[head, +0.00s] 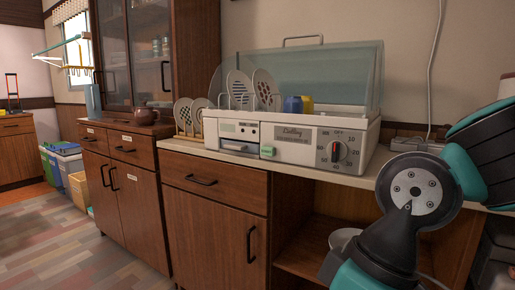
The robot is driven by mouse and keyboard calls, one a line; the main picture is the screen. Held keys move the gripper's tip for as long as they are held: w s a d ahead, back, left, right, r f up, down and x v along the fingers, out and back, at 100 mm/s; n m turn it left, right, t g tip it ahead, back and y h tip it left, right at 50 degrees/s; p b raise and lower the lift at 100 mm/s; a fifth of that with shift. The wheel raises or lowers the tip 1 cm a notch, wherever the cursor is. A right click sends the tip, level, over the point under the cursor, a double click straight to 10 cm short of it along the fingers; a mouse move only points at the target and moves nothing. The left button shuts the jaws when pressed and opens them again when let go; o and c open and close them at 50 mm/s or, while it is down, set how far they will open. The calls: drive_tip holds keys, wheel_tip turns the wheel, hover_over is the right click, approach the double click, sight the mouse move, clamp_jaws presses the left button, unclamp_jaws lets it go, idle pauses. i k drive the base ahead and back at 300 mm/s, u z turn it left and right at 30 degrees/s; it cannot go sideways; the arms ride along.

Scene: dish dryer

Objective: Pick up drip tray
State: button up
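The dish dryer (290,139), a cream box with a clear teal-tinted cover, stands on the counter in the head view. At the lower left of its front is a small greyish tray-like piece (234,147) in a slot, which looks like the drip tray. It seems to stick out slightly, but it is too small to tell how far. A green block (267,151) sits to its right on the front. My arm is at the lower right, well apart from the dryer. My gripper does not show.
Plates (240,88) and a blue and a yellow cup (293,105) are in the dryer. A plate rack (185,117) stands left of it, and a brown teapot (144,115) farther left. The counter's front edge (300,172) runs below the dryer.

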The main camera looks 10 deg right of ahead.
sight(237, 145)
drive_tip(key=u, duration=2.1)
drive_tip(key=i, duration=1.7)
drive_tip(key=z, duration=2.45)
